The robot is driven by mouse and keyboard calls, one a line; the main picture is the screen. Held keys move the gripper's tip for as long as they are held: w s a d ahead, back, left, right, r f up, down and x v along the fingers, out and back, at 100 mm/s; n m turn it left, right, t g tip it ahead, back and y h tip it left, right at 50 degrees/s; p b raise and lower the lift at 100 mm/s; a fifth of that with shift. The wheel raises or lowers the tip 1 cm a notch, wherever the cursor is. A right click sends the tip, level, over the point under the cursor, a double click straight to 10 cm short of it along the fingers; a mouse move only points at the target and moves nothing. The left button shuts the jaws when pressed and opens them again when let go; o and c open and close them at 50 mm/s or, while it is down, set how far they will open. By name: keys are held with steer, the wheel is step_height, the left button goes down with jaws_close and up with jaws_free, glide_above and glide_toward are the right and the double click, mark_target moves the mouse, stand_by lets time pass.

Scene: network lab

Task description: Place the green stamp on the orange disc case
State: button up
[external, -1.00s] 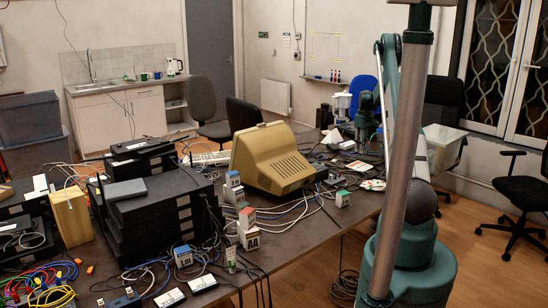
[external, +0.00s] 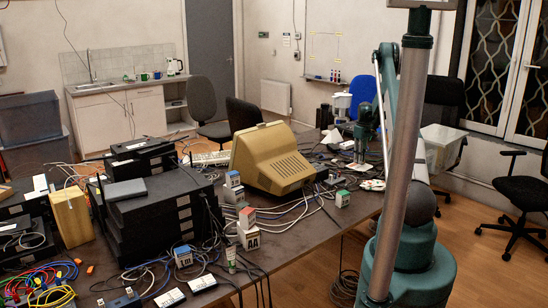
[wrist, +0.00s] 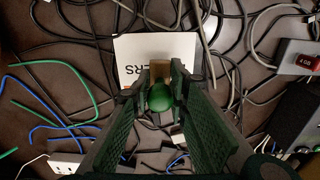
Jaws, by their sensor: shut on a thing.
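In the wrist view, my gripper (wrist: 160,88) is shut around the green stamp (wrist: 160,98), whose round green knob shows between the fingers. A tan block beyond the knob, between the fingertips, may be the stamp's lower part; I cannot tell. A white card or box with dark letters (wrist: 130,50) lies under the fingertips, its gap to the stamp unclear. In the external view, my gripper (external: 362,150) is low over the table's far right part; the stamp is not clear there. I cannot make out the orange disc case in either view.
Many loose cables (wrist: 60,100) cover the tabletop around my gripper. A grey box with a red switch (wrist: 308,62) is at the right of the wrist view. In the external view, a beige monitor (external: 270,160) and small boxes (external: 248,232) stand left of my arm.

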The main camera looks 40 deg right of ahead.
steer(key=shift+f, duration=0.95)
steer(key=shift+f, duration=0.15)
steer(key=o, duration=0.9)
steer(key=shift+r, duration=0.2)
step_height(320, 180, up, 12)
steer(key=shift+p, duration=0.6)
